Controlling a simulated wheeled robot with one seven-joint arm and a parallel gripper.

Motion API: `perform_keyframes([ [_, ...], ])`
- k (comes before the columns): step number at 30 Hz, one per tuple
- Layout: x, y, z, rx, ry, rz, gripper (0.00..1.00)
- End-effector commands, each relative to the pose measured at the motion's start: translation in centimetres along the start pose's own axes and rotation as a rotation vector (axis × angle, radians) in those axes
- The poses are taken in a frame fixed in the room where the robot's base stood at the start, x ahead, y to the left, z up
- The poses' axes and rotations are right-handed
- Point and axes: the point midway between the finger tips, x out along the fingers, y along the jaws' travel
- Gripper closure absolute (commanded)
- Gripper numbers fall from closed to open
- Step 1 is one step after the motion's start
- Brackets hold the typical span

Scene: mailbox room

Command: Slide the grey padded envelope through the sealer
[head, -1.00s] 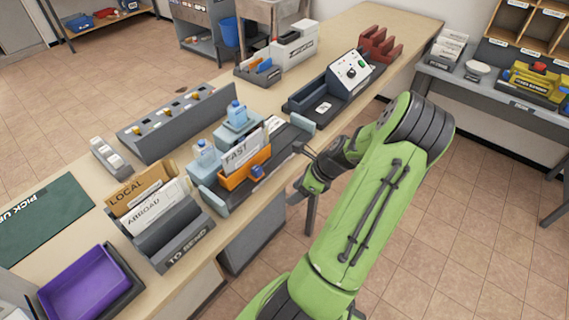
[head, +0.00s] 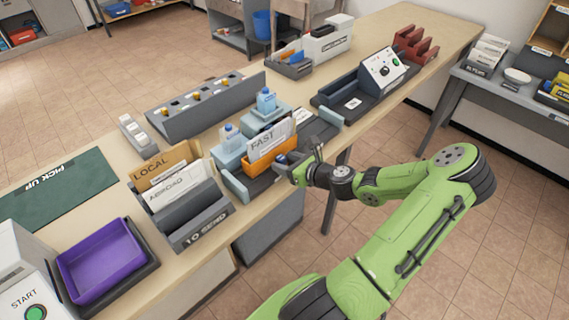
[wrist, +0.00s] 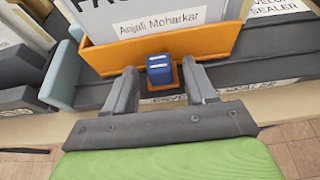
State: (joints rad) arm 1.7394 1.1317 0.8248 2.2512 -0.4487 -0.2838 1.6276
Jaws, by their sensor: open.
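A pale grey envelope marked FAST (head: 268,140) stands upright in an orange holder (head: 262,171) on a dark rail. Its name label also shows in the wrist view (wrist: 165,20). A small blue block (wrist: 159,68) sticks out of the holder's front. The sealer (head: 331,117) appears to be this rail unit with light-blue end pieces and posts; a card reading SEALER lies to the right in the wrist view. My gripper (wrist: 158,72) is open, with one finger on each side of the blue block.
A TO SEND rack (head: 190,215) with LOCAL and ABROAD cards stands at left. A purple tray (head: 100,260) lies nearer. A long grey unit with knobs (head: 200,105) is behind. A control box (head: 385,68) stands right. The floor right of the bench is clear.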

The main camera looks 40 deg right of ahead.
Motion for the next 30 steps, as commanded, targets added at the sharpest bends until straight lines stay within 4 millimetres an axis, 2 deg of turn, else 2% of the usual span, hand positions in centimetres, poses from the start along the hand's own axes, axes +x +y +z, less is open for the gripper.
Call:
perform_keyframes([
  [3, 1.11, 0.02, 0.01, 0.0, -0.001, 0.0, 0.45],
  [11, 1.25, -0.01, 0.05, 0.001, 0.0, 0.0, 0.45],
  [22, 1.21, -0.01, 0.03, 0.001, 0.001, 0.0, 1.0],
  [30, 1.19, -0.13, 0.06, 0.001, 0.001, -0.001, 1.0],
])
